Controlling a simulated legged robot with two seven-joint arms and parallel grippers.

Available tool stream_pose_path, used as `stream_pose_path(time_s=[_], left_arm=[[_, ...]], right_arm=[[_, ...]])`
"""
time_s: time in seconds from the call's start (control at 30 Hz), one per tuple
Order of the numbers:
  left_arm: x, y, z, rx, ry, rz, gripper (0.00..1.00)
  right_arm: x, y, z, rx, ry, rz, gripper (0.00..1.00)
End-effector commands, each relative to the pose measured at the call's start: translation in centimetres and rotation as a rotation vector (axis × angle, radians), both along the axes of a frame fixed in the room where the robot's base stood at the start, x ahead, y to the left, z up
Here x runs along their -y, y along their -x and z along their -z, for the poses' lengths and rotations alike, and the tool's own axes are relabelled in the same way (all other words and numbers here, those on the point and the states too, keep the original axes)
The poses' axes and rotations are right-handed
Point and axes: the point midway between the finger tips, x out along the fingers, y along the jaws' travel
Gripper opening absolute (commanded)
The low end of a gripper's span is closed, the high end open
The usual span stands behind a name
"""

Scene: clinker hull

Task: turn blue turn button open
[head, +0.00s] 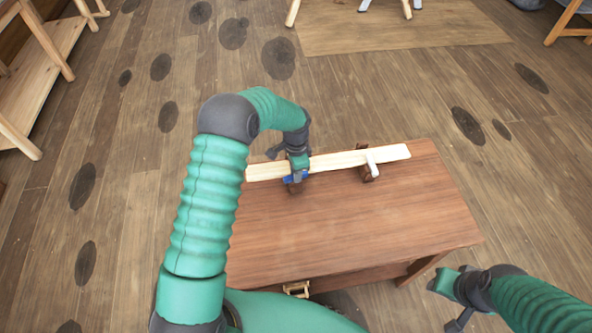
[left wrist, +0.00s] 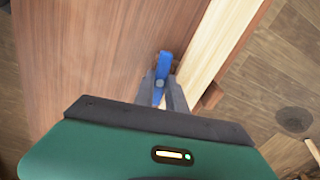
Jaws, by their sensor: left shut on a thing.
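The blue turn button (head: 295,179) sits at the near edge of a pale wooden plank (head: 335,161) on the brown table. In the left wrist view the blue turn button (left wrist: 163,68) lies roughly along the plank (left wrist: 213,42), beside it rather than across it. My left gripper (head: 296,172) is over the button; in the left wrist view its fingers (left wrist: 162,92) are shut on it. The gripper partly hides the button and its brown block. My right gripper (head: 452,300) is apart from the table at lower right, its fingers spread and empty.
The brown tabletop (head: 350,220) is otherwise clear. A handle (head: 297,289) shows on the table's near side. A wooden shelf (head: 40,80) stands at far left.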

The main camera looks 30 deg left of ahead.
Motion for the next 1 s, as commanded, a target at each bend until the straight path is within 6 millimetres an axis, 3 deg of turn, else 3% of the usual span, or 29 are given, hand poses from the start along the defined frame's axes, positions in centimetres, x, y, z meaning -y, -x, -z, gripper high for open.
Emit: stream_pose_path(time_s=[0.33,0.9,0.93,1.0], left_arm=[[-0.07,-0.27,-0.21,0.008,-0.001,0.155,0.00],[-0.04,-0.31,-0.17,0.008,-0.001,0.188,0.00],[-0.04,-0.31,-0.17,0.009,-0.002,0.188,0.19],[-0.04,-0.30,-0.17,0.008,-0.001,0.188,0.28]], right_arm=[[0.00,0.00,-0.77,0.000,0.000,0.000,0.36],[0.00,0.00,-0.84,0.000,0.000,0.000,0.36],[0.00,0.00,-0.84,0.000,0.000,0.000,0.36],[0.00,0.00,-0.84,0.000,0.000,0.000,0.36]])
